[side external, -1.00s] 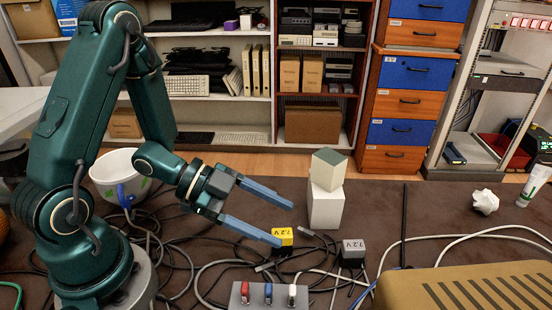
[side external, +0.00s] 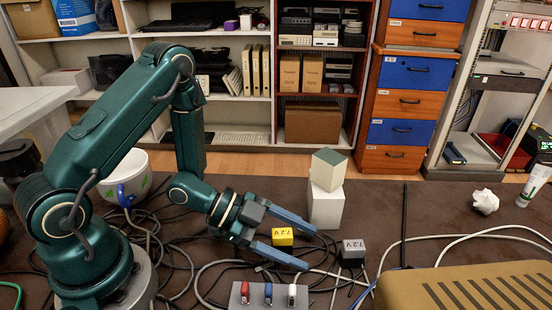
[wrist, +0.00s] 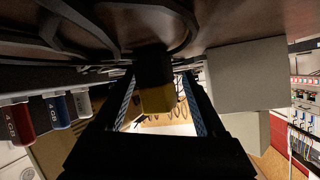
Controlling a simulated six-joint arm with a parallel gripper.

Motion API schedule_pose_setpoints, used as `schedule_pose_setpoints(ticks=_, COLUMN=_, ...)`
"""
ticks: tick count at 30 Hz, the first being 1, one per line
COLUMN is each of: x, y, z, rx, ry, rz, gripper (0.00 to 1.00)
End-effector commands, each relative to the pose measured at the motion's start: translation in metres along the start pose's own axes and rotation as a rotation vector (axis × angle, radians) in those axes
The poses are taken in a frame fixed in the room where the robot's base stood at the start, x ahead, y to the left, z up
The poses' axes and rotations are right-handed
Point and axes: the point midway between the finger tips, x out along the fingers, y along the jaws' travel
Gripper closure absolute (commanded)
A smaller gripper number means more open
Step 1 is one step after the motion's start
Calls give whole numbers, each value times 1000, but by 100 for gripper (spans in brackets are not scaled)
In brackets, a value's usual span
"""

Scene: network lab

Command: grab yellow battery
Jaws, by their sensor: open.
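The yellow battery (side external: 283,237) is a small cube with a yellow top, a dark lower body and the marking 7.2V, lying among black cables on the brown table. My gripper (side external: 312,248) is open, its two blue fingers low over the table. In the side view the battery shows between the fingers. In the wrist view the battery (wrist: 157,98) also appears between the two open fingers, with its yellow part toward the palm. I cannot tell whether either finger touches it.
A grey 7.2V battery (side external: 353,250) stands to the right. White and grey-green blocks (side external: 326,208) are stacked behind. A grey holder (side external: 244,296) with red, blue and white USB sticks is in front. A tan slotted box (side external: 455,290) fills the front right. Loose cables surround the battery.

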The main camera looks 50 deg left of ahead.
Motion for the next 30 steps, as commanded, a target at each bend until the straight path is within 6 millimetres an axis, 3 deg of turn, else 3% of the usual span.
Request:
schedule_pose_setpoints(ticks=5, x=0, y=0, z=0, rx=0, ry=0, rz=0, gripper=27)
schedule_pose_setpoints(ticks=6, x=0, y=0, z=0, rx=0, ry=0, rz=0, gripper=35)
schedule_pose_setpoints(ticks=11, x=0, y=0, z=0, rx=0, ry=0, rz=0, gripper=96)
schedule_pose_setpoints(ticks=12, x=0, y=0, z=0, rx=0, ry=0, rz=0, gripper=100)
schedule_pose_setpoints(ticks=30, x=0, y=0, z=0, rx=0, ry=1, rz=0, gripper=100)
